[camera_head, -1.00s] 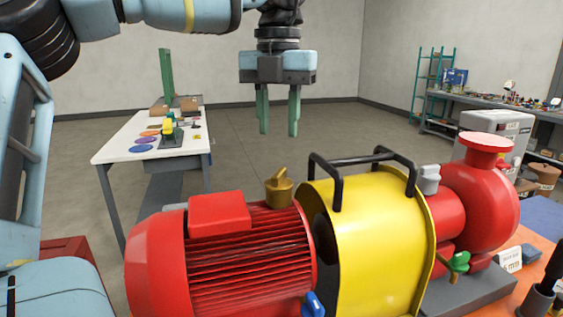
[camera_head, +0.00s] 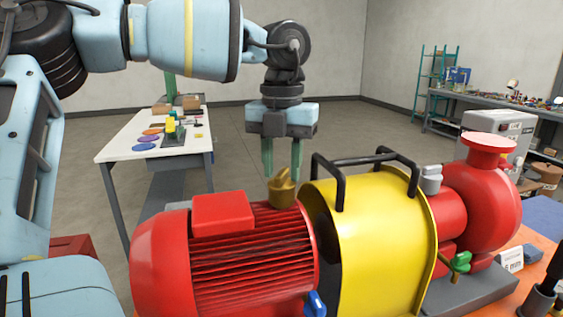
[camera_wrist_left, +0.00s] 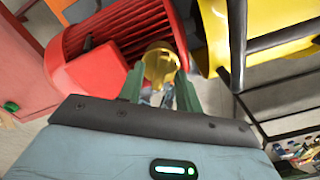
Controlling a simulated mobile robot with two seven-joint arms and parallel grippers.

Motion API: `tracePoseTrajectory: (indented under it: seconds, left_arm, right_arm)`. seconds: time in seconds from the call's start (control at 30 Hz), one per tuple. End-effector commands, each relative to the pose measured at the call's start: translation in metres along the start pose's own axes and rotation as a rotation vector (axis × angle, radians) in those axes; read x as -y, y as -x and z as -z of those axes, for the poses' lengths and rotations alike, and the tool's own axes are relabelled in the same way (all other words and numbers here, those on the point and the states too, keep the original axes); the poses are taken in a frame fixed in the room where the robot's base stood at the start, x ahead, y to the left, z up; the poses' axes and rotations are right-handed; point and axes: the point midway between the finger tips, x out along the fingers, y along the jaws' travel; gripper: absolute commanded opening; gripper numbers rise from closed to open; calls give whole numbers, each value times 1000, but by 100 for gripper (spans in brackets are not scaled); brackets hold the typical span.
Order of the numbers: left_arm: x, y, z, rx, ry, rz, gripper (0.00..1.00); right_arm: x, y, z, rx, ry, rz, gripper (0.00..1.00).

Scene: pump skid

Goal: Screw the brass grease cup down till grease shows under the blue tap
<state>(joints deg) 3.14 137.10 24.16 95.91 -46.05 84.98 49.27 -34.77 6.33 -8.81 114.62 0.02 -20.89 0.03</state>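The brass grease cup (camera_head: 282,194) stands on top of the ribbed red motor (camera_head: 250,262), its slanted handle pointing up. It also shows in the left wrist view (camera_wrist_left: 160,62), between the far ends of my fingers. My left gripper (camera_head: 281,178) points straight down with its green fingers apart, one at each side of the cup's top. I cannot tell whether either finger touches the cup. The blue tap (camera_head: 316,303) is low on the motor's right end, partly cut by the picture's lower edge. I see no grease under it. My right gripper is not in view.
A yellow guard (camera_head: 372,245) with black handles (camera_head: 330,185) stands close to the right of the cup. Beyond it is a red pump (camera_head: 485,205) with a green tap (camera_head: 460,262). A white table (camera_head: 125,150) stands behind at left, with free floor around it.

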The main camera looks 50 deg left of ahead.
Motion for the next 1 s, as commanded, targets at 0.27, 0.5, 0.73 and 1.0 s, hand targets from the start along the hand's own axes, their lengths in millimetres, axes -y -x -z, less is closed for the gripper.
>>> tracePoseTrajectory:
  seconds: [0.27, 0.5, 0.73, 1.0]
  left_arm:
    - [0, 0, 0, 0, 0, 0, 12]
    - [0, 0, 0, 0, -1, 0, 0]
    - [0, 0, 0, 0, -38, 0, 0]
    - [0, -1, 0, 0, -200, 0, 0]
  right_arm:
    - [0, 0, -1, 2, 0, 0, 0]
    - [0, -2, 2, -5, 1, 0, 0]
    - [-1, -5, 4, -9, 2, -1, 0]
    - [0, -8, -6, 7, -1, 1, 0]
